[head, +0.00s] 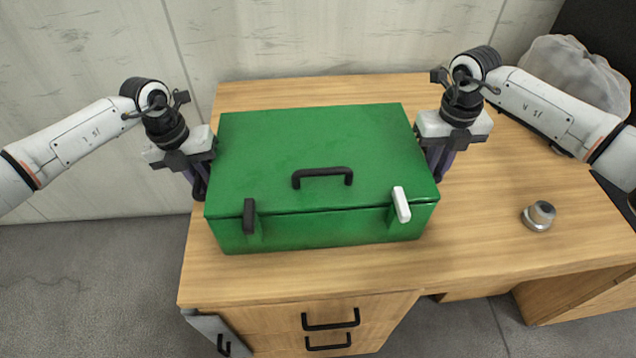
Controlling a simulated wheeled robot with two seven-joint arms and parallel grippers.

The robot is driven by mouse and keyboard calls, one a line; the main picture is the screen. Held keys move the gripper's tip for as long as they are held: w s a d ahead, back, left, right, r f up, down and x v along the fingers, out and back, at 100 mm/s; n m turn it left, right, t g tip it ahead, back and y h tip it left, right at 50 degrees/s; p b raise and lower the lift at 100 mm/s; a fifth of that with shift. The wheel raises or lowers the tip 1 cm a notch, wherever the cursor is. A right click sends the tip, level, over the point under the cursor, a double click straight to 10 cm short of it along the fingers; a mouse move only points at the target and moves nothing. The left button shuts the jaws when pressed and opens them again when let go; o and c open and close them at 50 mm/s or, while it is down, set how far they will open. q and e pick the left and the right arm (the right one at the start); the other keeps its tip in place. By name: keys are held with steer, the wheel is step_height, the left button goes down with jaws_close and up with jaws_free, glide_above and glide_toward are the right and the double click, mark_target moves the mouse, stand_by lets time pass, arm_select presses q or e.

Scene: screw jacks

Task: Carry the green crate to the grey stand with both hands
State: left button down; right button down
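The green crate (290,150) is a closed box with a black handle on its lid, one black latch and one white latch on its front. It sits on the wooden desk (300,275). My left gripper (201,185) points down close beside the crate's left side. My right gripper (437,168) points down close beside its right side. The fingertips are partly hidden, so I cannot tell whether either gripper touches or grips the crate. I see nothing that is clearly the grey stand.
A small metal knob-like object (539,215) sits on the desk at right. A translucent bag (575,72) is at the back right. Drawers with black handles (330,321) face the front. Clear desk top lies right of the crate. A wall stands behind.

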arm_select(q)
steer(key=shift+w+r, duration=0.15)
steer(key=shift+r, duration=0.2)
arm_select(e)
steer(key=shift+w+r, duration=0.15)
steer(key=shift+r, duration=0.15)
